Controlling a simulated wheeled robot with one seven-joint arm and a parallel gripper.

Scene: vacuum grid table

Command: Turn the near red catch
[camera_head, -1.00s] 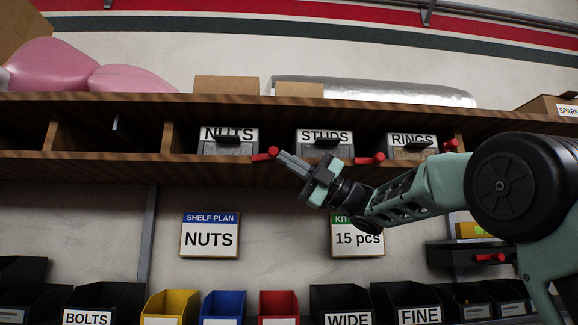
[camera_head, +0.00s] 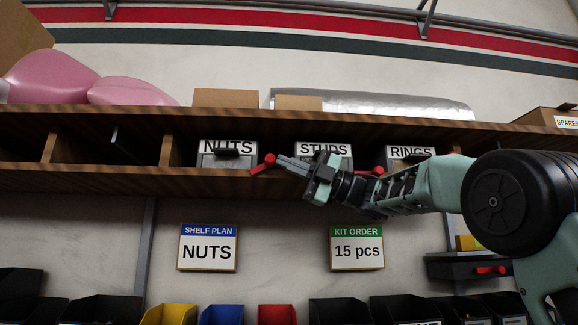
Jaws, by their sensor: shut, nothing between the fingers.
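A red catch (camera_head: 262,164) sits on the shelf's front edge, just right of the NUTS drawer (camera_head: 226,158). It is tilted, with its left end lower. My gripper (camera_head: 281,160) is shut and empty, and its fingertips are at the right end of this catch; I cannot tell whether they touch. A second red catch (camera_head: 376,170) by the RINGS drawer (camera_head: 402,162) is partly behind my arm. A third red catch (camera_head: 490,270) is on a dark unit at the lower right. My gripper partly hides the STUDS drawer (camera_head: 322,150).
The wooden shelf (camera_head: 90,182) runs across the view, with empty compartments at the left. The SHELF PLAN sign (camera_head: 208,248) and KIT ORDER sign (camera_head: 357,248) hang below. Several open bins, including a yellow one (camera_head: 168,314), line the bottom.

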